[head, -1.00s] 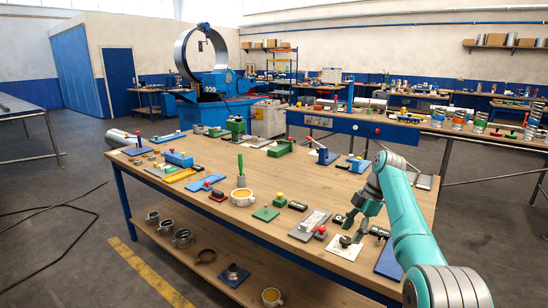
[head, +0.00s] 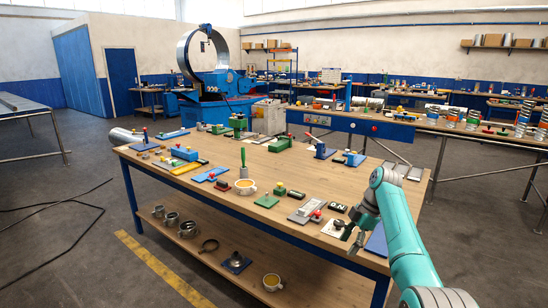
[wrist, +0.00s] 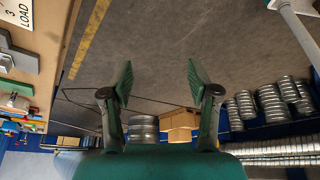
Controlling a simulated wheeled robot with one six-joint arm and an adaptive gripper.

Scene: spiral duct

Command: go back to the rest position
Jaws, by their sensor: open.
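My gripper shows at the right of the head view (head: 352,238), over the right front end of the wooden workbench (head: 300,178). In the wrist view my gripper (wrist: 159,78) has its two green fingers spread wide, with nothing between them. Bare grey floor (wrist: 160,45) lies beyond the fingertips there. In the head view the fingers partly overlap a white plate (head: 338,229) and a blue plate (head: 377,240) on the bench. Whether they touch either plate cannot be told from the head view.
A lower shelf holds metal rings (head: 187,229). In the wrist view, cardboard boxes (wrist: 181,121) and duct coils (wrist: 270,102) stand beyond the floor. Open floor lies left of the bench.

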